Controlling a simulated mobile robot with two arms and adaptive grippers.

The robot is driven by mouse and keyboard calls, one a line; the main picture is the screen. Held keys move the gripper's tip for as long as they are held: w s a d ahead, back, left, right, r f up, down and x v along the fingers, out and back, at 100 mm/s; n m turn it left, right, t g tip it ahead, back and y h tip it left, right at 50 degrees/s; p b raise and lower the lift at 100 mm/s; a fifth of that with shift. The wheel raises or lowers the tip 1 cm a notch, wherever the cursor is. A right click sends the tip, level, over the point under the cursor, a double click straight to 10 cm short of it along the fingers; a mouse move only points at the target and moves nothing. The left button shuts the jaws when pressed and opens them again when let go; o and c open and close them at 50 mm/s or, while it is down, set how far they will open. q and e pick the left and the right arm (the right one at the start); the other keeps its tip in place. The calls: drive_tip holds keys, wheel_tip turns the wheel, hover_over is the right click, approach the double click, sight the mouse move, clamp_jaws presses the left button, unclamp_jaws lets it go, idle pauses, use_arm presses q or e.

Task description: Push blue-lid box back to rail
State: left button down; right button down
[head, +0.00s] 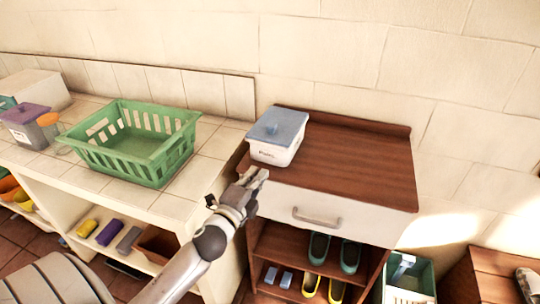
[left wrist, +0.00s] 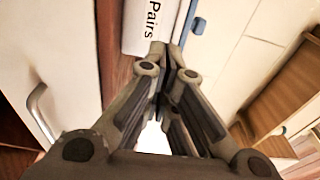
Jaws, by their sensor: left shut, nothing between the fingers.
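The white box with a blue lid (head: 277,137) stands upright on the left side of the brown cabinet top (head: 350,165) in the head view. A raised rail (head: 345,122) runs along the back edge of that top, behind the box. My left gripper (head: 256,177) is shut and empty at the cabinet's front left corner, just in front of the box. In the left wrist view the closed fingers (left wrist: 168,62) point at the box's white face (left wrist: 152,25), which carries the word "Pairs". I cannot tell whether they touch it. My right gripper is not in view.
A green basket (head: 133,143) stands on the tiled counter (head: 205,180) to the left. The cabinet top is bare to the right of the box. A drawer with a handle (head: 317,217) is below, with shoes (head: 318,247) on the shelf.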

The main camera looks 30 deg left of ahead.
sight(274, 152)
use_arm(q)
drive_tip(key=w, duration=0.3)
drive_tip(key=w+p, duration=0.1)
drive_tip(key=w, duration=0.1)
drive_tip(key=w+a, duration=0.1)
drive_tip(key=w, duration=0.2)
drive_tip(key=shift+w+a, duration=0.1)
drive_tip(key=shift+w, duration=0.25)
